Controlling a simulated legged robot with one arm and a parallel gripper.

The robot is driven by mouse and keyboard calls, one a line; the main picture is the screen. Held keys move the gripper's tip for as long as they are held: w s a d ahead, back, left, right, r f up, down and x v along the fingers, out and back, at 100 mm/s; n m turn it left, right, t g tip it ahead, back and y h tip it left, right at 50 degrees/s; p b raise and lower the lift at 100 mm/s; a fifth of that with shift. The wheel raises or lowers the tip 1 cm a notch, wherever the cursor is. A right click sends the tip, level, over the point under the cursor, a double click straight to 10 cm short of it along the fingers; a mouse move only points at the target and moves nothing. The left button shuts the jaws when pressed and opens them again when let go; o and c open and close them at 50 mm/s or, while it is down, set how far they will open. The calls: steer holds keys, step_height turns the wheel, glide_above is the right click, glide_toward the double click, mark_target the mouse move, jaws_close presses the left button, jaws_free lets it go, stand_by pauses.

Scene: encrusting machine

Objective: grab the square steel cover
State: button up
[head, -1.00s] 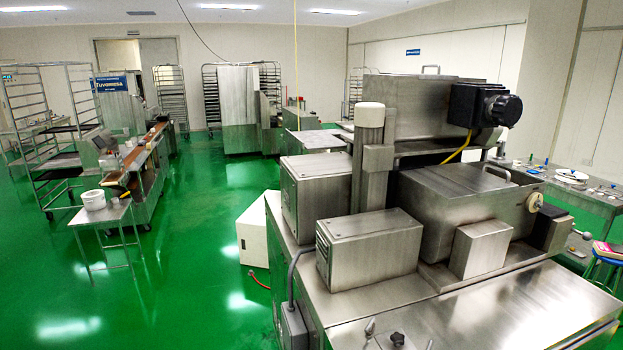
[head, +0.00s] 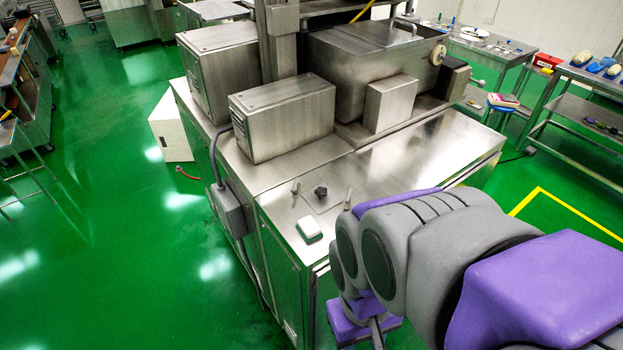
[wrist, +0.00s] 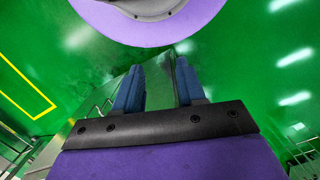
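The encrusting machine (head: 235,170) stands in the middle of the head view. It carries several boxy brushed-steel covers: a small square one (head: 390,103) in front of the hopper, a long one (head: 282,117) at front left, and another (head: 225,70) behind that. The hopper's steel lid (head: 365,38) has a handle. I cannot tell which is the named square cover. My gripper (wrist: 160,66) shows in the wrist view with its two blue fingers apart and nothing between them. In the head view my arm hides most of the gripper, at the machine's near right corner, apart from these covers.
The steel top (head: 410,165) is largely clear, with a black knob (head: 321,191), short levers and a white switch (head: 309,228) near its front. A grey box (head: 228,205) with a cable is on the left side. Steel tables (head: 580,105) stand at right; green floor is open at left.

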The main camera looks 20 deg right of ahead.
steer(key=shift+o, duration=0.2)
steer(key=shift+o, duration=0.8)
steer(key=shift+w+r, duration=0.1)
steer(key=shift+w, duration=0.1)
steer(key=shift+o, duration=1.2)
steer(key=w+r+m, duration=0.4)
steer(key=w, duration=0.6)
steer(key=w+r+m+t, duration=0.1)
steer(key=w+r+m, duration=0.3)
steer(key=w, duration=0.7)
steer(key=shift+w+d+r, duration=0.2)
steer(key=shift+d+r, duration=0.15)
steer(key=shift+r, duration=0.35)
step_height(320, 180, up, 2)
steer(key=m, duration=1)
glide_above(320, 190)
steer(key=shift+t, duration=0.4)
step_height(320, 190, down, 17)
steer(key=b, duration=0.4)
steer(key=shift+r, duration=0.2)
